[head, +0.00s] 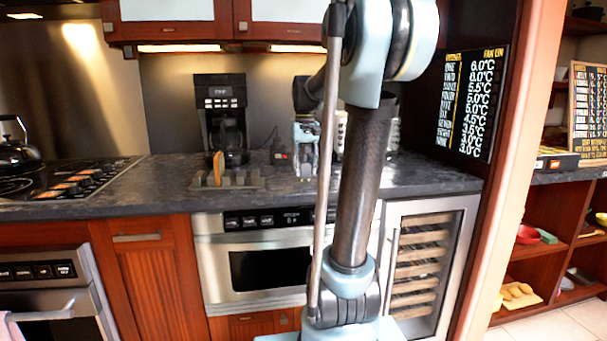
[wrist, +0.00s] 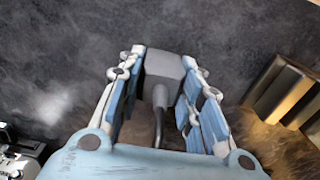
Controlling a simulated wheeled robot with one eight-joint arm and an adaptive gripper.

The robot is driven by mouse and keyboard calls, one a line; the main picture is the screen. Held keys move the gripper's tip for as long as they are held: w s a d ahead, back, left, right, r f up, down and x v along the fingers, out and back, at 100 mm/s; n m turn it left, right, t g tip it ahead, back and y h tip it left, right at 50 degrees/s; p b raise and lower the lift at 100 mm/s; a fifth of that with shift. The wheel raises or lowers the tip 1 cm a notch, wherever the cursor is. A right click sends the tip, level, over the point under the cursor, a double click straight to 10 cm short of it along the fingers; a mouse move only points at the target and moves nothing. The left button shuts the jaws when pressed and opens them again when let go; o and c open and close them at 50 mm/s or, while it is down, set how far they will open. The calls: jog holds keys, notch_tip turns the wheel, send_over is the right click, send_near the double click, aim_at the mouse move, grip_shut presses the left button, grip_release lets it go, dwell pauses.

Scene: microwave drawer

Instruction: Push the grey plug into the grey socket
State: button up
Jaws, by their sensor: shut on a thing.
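My gripper (wrist: 163,58) is shut on the grey plug (wrist: 164,72), a blocky grey piece between the blue-padded fingers in the wrist view. A grey cord (wrist: 158,105) runs from the plug back toward my palm. The dark stone counter (wrist: 220,30) fills the view beyond the plug. In the head view my gripper (head: 305,160) points down close over the counter, and the plug is too small to make out there. I cannot make out the grey socket in either view. A small dark and reddish item (head: 278,156) lies left of my gripper.
A black coffee maker (head: 222,115) and a low slotted rack (head: 238,181) stand left of my gripper. My arm hides part of the counter and some items behind it. A ribbed metallic thing (wrist: 285,92) is at the right in the wrist view. A stove (head: 70,180) is farther left.

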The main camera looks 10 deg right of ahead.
jog(key=shift+r, duration=2.9)
